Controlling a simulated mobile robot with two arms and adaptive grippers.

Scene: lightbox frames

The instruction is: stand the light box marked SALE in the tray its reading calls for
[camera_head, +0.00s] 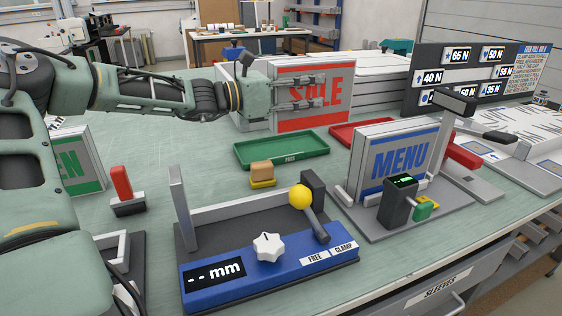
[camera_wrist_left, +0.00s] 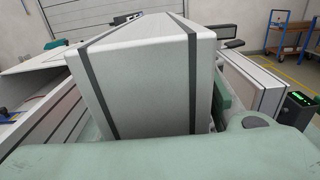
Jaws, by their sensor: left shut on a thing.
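The SALE light box (camera_head: 338,116) is a white box with a red front at the back of the bench, upright behind the trays. My left gripper (camera_head: 308,92) is shut on it, its fingers across the lettering. In the left wrist view the box (camera_wrist_left: 150,80) fills the middle, with dark grey bands. Whether its base touches anything is unclear. A green tray (camera_head: 247,159) lies in front of it, empty. A red tray (camera_head: 342,129) lies to the right, partly hidden by the MENU box. My right gripper is out of view.
A MENU light box (camera_head: 375,160) stands in a grey fixture with a green-lit gauge (camera_head: 402,203). A blue clamp gauge (camera_head: 205,290) reads "-- mm". A red-handled tool (camera_head: 122,185) and green-faced box (camera_head: 80,165) stand left. A dark board (camera_head: 425,60) shows several N values.

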